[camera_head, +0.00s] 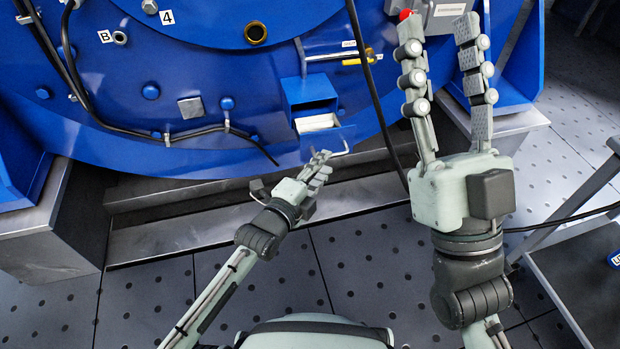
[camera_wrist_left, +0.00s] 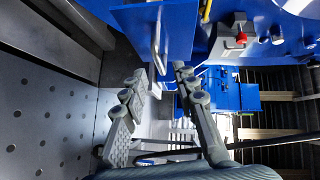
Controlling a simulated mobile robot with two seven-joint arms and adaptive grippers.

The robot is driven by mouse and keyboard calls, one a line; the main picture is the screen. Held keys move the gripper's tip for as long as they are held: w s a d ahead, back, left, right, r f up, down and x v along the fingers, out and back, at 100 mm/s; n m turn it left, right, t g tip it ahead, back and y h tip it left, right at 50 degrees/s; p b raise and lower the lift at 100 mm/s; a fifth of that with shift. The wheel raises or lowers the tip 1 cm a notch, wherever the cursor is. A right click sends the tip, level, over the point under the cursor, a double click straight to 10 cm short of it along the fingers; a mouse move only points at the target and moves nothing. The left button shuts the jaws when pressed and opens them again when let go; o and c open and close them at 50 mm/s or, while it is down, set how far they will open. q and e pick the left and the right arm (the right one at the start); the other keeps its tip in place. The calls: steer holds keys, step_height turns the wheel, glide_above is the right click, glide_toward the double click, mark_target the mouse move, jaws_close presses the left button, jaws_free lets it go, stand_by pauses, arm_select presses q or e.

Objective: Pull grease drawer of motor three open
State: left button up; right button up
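The blue grease drawer (camera_head: 325,138) sits under a blue housing on the motor's lower rim. It stands partly out, and its pale inside shows from above. A thin metal handle is on its front; in the left wrist view the handle (camera_wrist_left: 157,45) stands just beyond my fingertips, roughly in line with the gap. My left gripper (camera_head: 322,160) is close below the drawer; the left wrist view (camera_wrist_left: 161,80) shows its fingers apart with nothing between them. Contact with the handle cannot be told. My right gripper (camera_head: 440,30) is open and empty, raised at the right.
The blue motor (camera_head: 200,70) fills the back, with black cables along it. A yellow-handled tool (camera_head: 355,60) is above the drawer. A red knob (camera_head: 405,14) is near my right fingertips. A dark cart (camera_head: 585,270) stands at right. The perforated floor (camera_head: 150,300) is clear at left.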

arm_select(q)
steer(key=f+v, duration=0.1)
steer(key=v, duration=0.5)
steer(key=shift+s+a+r, duration=0.15)
steer(key=shift+s+r, duration=0.2)
steer(key=shift+r, duration=0.15)
steer(key=shift+s, duration=0.1)
